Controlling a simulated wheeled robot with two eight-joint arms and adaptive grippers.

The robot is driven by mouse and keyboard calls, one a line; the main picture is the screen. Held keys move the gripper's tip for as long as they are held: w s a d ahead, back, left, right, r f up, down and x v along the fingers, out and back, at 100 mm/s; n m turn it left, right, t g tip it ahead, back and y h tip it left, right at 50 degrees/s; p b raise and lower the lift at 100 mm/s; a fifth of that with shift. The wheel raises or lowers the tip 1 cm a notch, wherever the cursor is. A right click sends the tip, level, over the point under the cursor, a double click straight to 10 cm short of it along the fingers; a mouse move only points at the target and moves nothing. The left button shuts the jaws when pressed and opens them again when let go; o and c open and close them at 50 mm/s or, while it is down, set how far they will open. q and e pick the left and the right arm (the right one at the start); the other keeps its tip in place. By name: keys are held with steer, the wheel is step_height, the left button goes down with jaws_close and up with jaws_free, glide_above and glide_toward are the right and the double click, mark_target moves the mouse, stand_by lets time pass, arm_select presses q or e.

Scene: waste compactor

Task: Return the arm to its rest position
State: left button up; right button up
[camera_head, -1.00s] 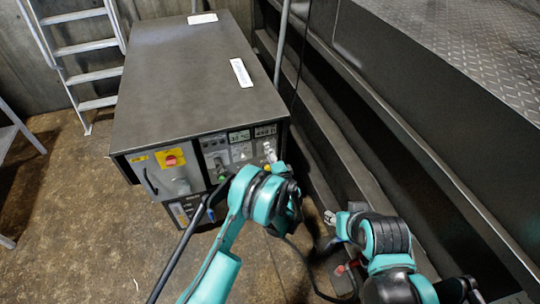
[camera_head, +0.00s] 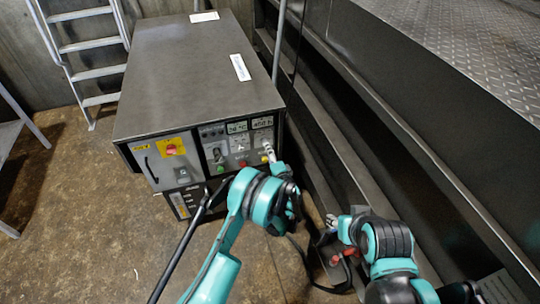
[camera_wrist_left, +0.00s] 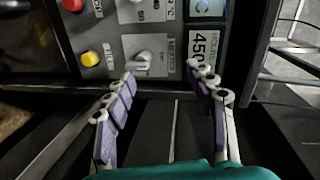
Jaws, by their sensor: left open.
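The left gripper (camera_head: 268,151) is in front of the right end of the control panel (camera_head: 232,148) on the grey cabinet. In the left wrist view the left gripper (camera_wrist_left: 163,78) has its two fingers spread with nothing between them. A white rotary knob (camera_wrist_left: 145,62) on the panel lies just beyond the fingertips; I cannot tell the exact gap. My left arm (camera_head: 212,275) is raised and bent from the bottom of the head view. The right gripper (camera_head: 332,222) is small at the end of my folded right arm; its fingers are too small to judge.
The cabinet (camera_head: 190,75) stands ahead, with a red button (camera_wrist_left: 73,5) and a yellow button (camera_wrist_left: 90,59) on its panel. A dark metal structure (camera_head: 400,110) runs along the right. A ladder (camera_head: 85,48) stands at the back left. The floor (camera_head: 90,220) at left is open.

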stand_by(0.3)
arm_select(q)
steer(key=s+a+r+n+g, duration=0.35)
steer(key=a+r, duration=0.45)
steer(key=r, duration=0.4)
steer(key=s+a+r+n+g, duration=0.2)
steer(key=s+a+r+n, duration=0.2)
steer(key=s+a+r, duration=0.5)
steer(key=s+f+n+g+h, duration=0.1)
steer(key=s+n+h, duration=0.4)
steer(key=s, duration=2.2)
steer(key=shift+s+d+g, duration=0.25)
steer(key=shift+d+g, duration=0.2)
steer(key=shift+g, duration=0.4)
